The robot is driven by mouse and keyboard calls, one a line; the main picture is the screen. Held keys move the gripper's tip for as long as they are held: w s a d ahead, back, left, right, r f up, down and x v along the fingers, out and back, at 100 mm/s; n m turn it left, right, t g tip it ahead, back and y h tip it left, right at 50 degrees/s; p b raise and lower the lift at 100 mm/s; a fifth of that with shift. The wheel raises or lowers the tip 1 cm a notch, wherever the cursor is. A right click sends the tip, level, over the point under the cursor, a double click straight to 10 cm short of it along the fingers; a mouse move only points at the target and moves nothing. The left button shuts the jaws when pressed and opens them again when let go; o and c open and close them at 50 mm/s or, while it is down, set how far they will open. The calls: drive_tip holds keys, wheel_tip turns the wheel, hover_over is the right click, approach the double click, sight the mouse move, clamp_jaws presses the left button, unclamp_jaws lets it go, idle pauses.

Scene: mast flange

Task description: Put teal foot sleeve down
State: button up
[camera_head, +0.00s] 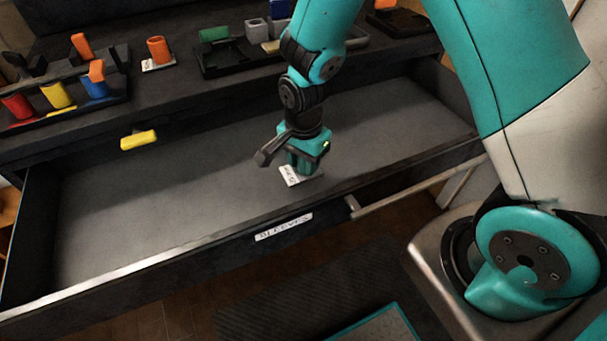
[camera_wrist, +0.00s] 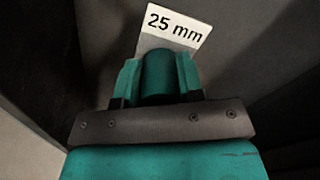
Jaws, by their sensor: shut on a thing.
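My gripper (camera_head: 305,165) is inside the open drawer (camera_head: 190,195), near its front wall and right of its middle. In the wrist view my gripper (camera_wrist: 157,80) has its two fingers closed on the sides of the teal foot sleeve (camera_wrist: 157,73), a round teal piece. A grey plate with a white label reading "25 mm" (camera_wrist: 174,25) shows just beyond the sleeve. In the head view this label (camera_head: 289,175) is low by the drawer floor, and my gripper hides most of the sleeve. I cannot tell whether the sleeve touches the floor.
The drawer's front wall carries a label "SLEEVES" (camera_head: 284,227). The drawer floor left of my gripper is bare. A yellow piece (camera_head: 139,140) is at the drawer's back edge. On the bench above are an orange cup (camera_head: 158,49), a dark tray (camera_head: 225,65) and a rack of coloured pieces (camera_head: 60,105).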

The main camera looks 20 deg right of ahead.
sight(304, 175)
drive_tip(key=shift+f, duration=2.3)
drive_tip(key=shift+f, duration=0.2)
drive_tip(key=o, duration=1.1)
drive_tip(key=shift+r, duration=0.1)
